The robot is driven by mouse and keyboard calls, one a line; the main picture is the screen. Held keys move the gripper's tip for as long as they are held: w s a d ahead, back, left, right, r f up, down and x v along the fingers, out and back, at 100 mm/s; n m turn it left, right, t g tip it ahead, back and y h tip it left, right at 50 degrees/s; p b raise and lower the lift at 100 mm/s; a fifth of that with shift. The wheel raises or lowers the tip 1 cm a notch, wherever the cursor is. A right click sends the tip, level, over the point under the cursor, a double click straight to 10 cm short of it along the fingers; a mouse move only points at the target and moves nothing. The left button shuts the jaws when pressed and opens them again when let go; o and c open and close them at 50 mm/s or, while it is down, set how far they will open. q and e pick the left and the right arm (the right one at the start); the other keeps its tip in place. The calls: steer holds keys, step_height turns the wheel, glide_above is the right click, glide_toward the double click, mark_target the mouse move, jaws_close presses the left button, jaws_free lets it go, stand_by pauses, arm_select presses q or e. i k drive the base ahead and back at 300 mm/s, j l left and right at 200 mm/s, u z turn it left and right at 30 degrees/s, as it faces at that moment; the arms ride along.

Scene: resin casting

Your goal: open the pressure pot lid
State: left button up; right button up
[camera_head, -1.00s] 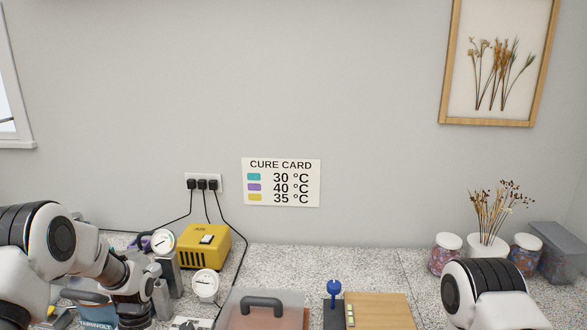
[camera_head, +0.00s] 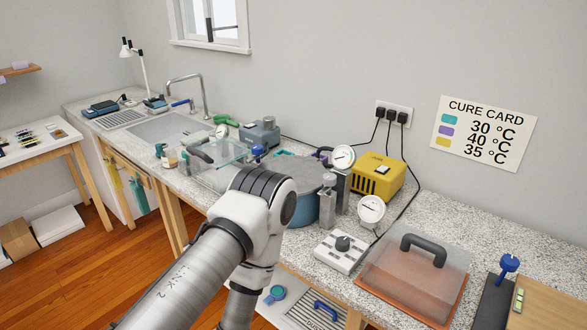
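The pressure pot (camera_head: 304,210) is a round blue pot on the speckled counter, in the middle of the head view. Its flat grey lid (camera_head: 303,172) lies on top. Grey upright metal parts (camera_head: 327,196) stand at the pot's right side, near a round dial gauge (camera_head: 342,157). My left arm crosses in front and hides the pot's left and lower front. The arm bends down and out of the picture, so my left gripper does not show. My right arm and gripper do not show.
A yellow box (camera_head: 378,178), a second gauge (camera_head: 371,209), a white knob box (camera_head: 341,251) and a clear handled cover (camera_head: 416,265) stand right of the pot. A clear tray (camera_head: 213,166) and the sink (camera_head: 166,127) are left. Black cables run along the wall.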

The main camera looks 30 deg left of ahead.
mark_target(307, 172)
steer(key=u, duration=1)
steer(key=i+j+z, duration=0.1)
steer(key=j+z, duration=0.35)
steer(key=i+j, duration=0.05)
